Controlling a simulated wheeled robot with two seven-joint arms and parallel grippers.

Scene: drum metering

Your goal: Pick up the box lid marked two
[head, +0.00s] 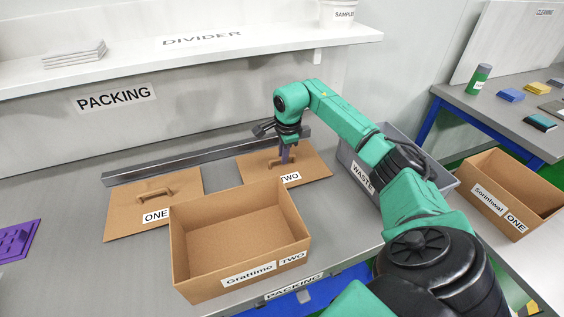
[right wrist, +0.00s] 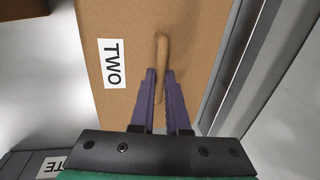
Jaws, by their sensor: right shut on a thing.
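The box lid marked TWO (head: 312,168) is a flat brown sheet with a raised handle, behind the open box on the packing table. In the right wrist view the lid (right wrist: 115,25) fills the middle, its TWO label left of the handle (right wrist: 161,50). My right gripper (head: 287,157) points down over the lid. Its purple fingers (right wrist: 160,75) are shut on the handle, one on each side. I cannot tell whether the lid is clear of the table. My left gripper is not in view.
The lid marked ONE (head: 120,214) lies to the left. An open box labelled Grattimo TWO (head: 200,287) stands in front. A grey waste bin (head: 349,159) is to the right, and a box labelled Sorinhwal ONE (head: 477,200) farther right. A metal rail (head: 150,173) runs behind the lids.

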